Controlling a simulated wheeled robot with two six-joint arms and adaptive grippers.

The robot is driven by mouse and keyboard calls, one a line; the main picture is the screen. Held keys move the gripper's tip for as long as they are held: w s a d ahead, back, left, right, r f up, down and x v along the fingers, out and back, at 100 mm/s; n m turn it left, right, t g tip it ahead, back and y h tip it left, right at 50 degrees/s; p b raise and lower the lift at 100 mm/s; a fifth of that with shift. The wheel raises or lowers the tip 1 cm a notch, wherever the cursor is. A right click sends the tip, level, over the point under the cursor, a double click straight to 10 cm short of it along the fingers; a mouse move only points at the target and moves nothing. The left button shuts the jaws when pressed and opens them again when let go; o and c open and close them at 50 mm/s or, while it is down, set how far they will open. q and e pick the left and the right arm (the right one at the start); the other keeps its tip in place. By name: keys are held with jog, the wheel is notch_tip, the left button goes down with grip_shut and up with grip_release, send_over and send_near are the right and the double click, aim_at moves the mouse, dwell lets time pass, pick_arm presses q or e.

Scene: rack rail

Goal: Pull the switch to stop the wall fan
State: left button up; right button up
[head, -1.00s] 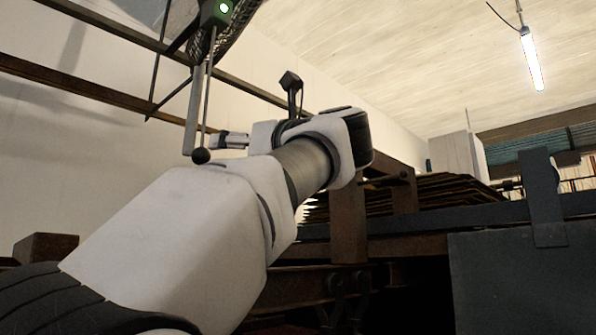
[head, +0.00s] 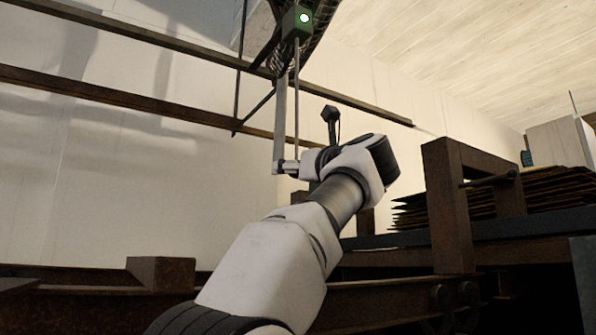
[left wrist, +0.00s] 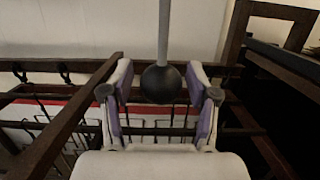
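The wall fan's dark mesh edge (head: 322,22) shows at the top of the head view. A green switch box (head: 296,22) with a lit lamp is on it. A thin pull rod (head: 297,95) hangs from the box, and its lower end is hidden by my left gripper (head: 287,167). In the left wrist view the rod (left wrist: 164,30) ends in a dark ball (left wrist: 162,84). The ball hangs between the two spread fingers of my left gripper (left wrist: 161,72), with a gap on each side. My right gripper is not in view.
Brown rails (head: 130,103) run along the pale wall. A rusty frame (head: 450,205) and stacked sheets (head: 545,195) stand at the right. Hooks and bars (left wrist: 60,75) lie below the gripper.

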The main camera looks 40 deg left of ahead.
pick_arm(q)
jog(key=shift+d, duration=0.15)
jog(key=c, duration=0.7)
jog(key=shift+o, duration=0.2)
jog(key=shift+f+b, duration=1.05)
jog(key=shift+r+p, duration=1.1)
jog(key=shift+r, duration=0.05)
jog(key=o, duration=1.2)
jog(key=shift+d, duration=0.25)
